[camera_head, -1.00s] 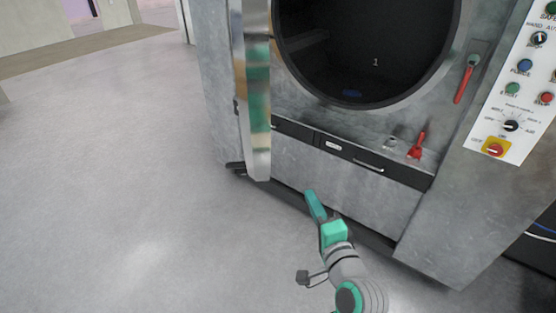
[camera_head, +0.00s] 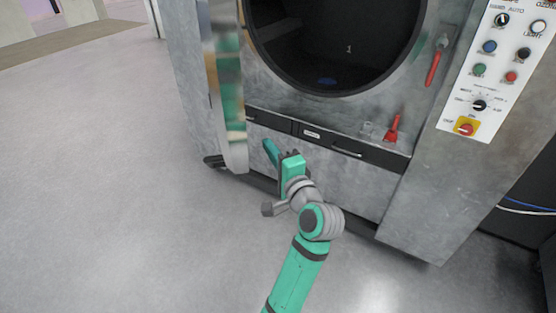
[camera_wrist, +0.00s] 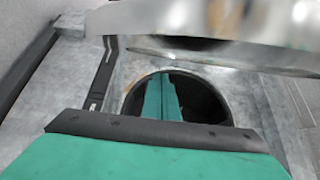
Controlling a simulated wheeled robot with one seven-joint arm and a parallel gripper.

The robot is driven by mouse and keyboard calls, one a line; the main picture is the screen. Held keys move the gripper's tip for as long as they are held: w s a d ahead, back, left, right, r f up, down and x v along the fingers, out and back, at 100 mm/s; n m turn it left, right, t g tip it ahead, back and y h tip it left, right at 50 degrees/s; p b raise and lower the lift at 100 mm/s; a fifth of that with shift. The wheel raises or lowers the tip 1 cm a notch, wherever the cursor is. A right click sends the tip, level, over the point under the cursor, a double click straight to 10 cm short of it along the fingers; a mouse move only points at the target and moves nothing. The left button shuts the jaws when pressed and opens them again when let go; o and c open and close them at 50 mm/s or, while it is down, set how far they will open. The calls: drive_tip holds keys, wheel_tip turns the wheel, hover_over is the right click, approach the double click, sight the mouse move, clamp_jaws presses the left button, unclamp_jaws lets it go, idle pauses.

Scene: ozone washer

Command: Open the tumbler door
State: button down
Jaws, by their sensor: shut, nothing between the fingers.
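The tumbler door (camera_head: 228,95) is a shiny metal door on the left of the machine. It stands swung out from the round dark tumbler opening (camera_head: 335,45), and I see it nearly edge-on. In the wrist view the door (camera_wrist: 215,25) spans the top, close to the camera, and the opening (camera_wrist: 205,100) is behind my fingers. My green gripper (camera_head: 270,151) is shut and empty, low in front of the machine, just right of the door's lower end. In the wrist view its fingers (camera_wrist: 162,97) are together. I cannot tell whether they touch the door.
The grey machine front has a black drawer strip (camera_head: 350,153), a red-handled tool (camera_head: 392,128), a red lever (camera_head: 435,62) and a control panel (camera_head: 490,70) on the right. Dark equipment with cables (camera_head: 525,208) stands at the right edge. The floor (camera_head: 90,180) at left is clear.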

drive_tip(key=shift+s+a, duration=0.15)
drive_tip(key=shift+a, duration=0.85)
drive_tip(key=shift+s+a, duration=0.15)
drive_tip(key=shift+a, duration=0.8)
drive_tip(key=shift+a, duration=0.1)
